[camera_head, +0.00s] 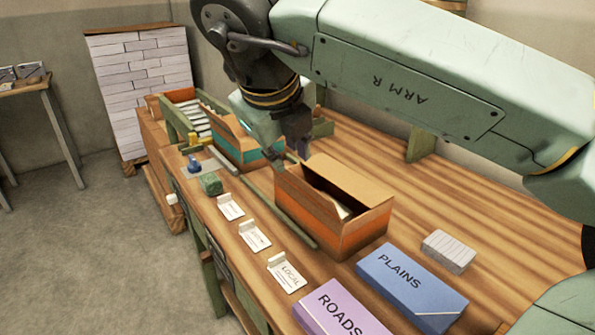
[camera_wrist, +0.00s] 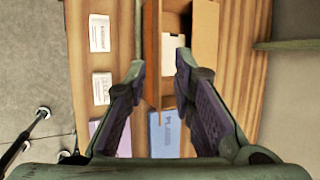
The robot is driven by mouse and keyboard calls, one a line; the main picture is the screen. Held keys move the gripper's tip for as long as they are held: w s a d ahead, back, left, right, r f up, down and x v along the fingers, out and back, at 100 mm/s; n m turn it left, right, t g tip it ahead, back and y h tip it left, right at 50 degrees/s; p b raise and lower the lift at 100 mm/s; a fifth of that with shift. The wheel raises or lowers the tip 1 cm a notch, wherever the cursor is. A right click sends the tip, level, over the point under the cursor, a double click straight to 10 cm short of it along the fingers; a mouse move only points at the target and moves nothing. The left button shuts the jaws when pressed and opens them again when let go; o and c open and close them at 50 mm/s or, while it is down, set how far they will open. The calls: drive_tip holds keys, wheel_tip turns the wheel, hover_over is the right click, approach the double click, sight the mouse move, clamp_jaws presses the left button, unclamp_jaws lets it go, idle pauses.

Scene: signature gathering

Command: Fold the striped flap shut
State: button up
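An open cardboard box with an orange side (camera_head: 305,207) stands on the wooden bench. Its raised brown flap (camera_head: 352,180) leans over the opening, and pale contents show inside. In the wrist view the brown flap (camera_wrist: 204,45) lies right of the opening, and a thin box edge (camera_wrist: 152,45) runs between my fingertips. I cannot make out clear stripes on any flap. My gripper (camera_wrist: 159,66) is open and empty, its two fingers apart over the box. In the head view my gripper (camera_head: 290,150) is above the box's far end, its fingertips partly unclear.
A second open box with a teal band (camera_head: 262,153) stands behind. Blue PLAINS (camera_head: 411,285) and purple ROADS (camera_head: 340,310) boxes lie in front, with a grey block (camera_head: 449,250) to the right. Label cards (camera_head: 255,238) line the left edge.

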sight(292, 173)
drive_tip(key=p+x, duration=0.1)
drive_tip(key=x, duration=0.7)
drive_tip(key=shift+w+f, duration=0.1)
clamp_jaws()
